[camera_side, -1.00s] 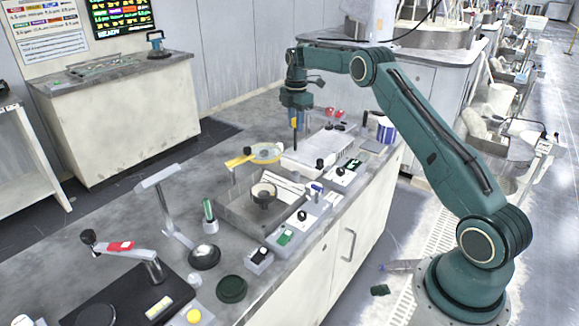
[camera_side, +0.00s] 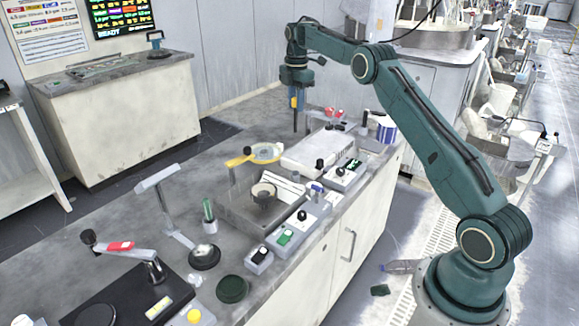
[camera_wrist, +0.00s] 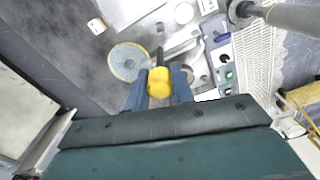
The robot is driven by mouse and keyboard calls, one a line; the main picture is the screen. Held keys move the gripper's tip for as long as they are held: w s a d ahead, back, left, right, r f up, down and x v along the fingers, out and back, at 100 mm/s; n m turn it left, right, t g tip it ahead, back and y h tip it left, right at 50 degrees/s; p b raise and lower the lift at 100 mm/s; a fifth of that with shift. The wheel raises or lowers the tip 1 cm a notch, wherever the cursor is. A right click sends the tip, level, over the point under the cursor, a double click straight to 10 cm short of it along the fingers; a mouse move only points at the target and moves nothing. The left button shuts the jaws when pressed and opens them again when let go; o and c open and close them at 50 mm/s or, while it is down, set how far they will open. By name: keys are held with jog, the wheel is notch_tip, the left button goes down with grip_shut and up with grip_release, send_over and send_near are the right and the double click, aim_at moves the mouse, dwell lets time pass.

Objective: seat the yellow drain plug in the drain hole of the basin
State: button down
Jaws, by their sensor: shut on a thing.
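My gripper (camera_side: 295,101) is high over the far part of the bench in the side view. It is shut on the yellow drain plug (camera_side: 293,103), and a thin dark stem points down below it. In the wrist view the plug (camera_wrist: 158,82) sits between my two blue fingers, with the dark stem beyond it. The plug is clear of the bench. An open grey basin (camera_side: 240,218) lies in the middle of the bench, nearer the camera than my gripper. A dark cup-like piece with a pale rim stands in it. I cannot make out the drain hole.
Small switch boxes (camera_side: 286,236) line the front edge. A lamp (camera_side: 160,180) stands to the left. A blue-and-white container (camera_side: 386,130) is at the far right end.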

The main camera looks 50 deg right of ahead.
jog(key=shift+a, duration=0.1)
jog(key=shift+w+a+f, duration=0.15)
jog(key=shift+a+f, duration=0.05)
jog(key=shift+a, duration=0.25)
jog(key=s+a+f+n, duration=0.2)
jog(key=a+f, duration=0.1)
jog(key=a, duration=0.5)
jog(key=s+a+f+n, duration=0.2)
jog(key=a+f, duration=0.2)
jog(key=a, duration=0.4)
jog(key=s+a+f+n, duration=0.2)
jog(key=s+a+f, duration=0.1)
jog(key=a, duration=0.5)
jog(key=shift+f, duration=0.4)
jog(key=shift+s+f, duration=0.1)
jog(key=shift+f, duration=0.1)
jog(key=shift+f, duration=2.7)
jog(key=shift+f, duration=1.3)
jog(key=c, duration=1.1)
grip_release()
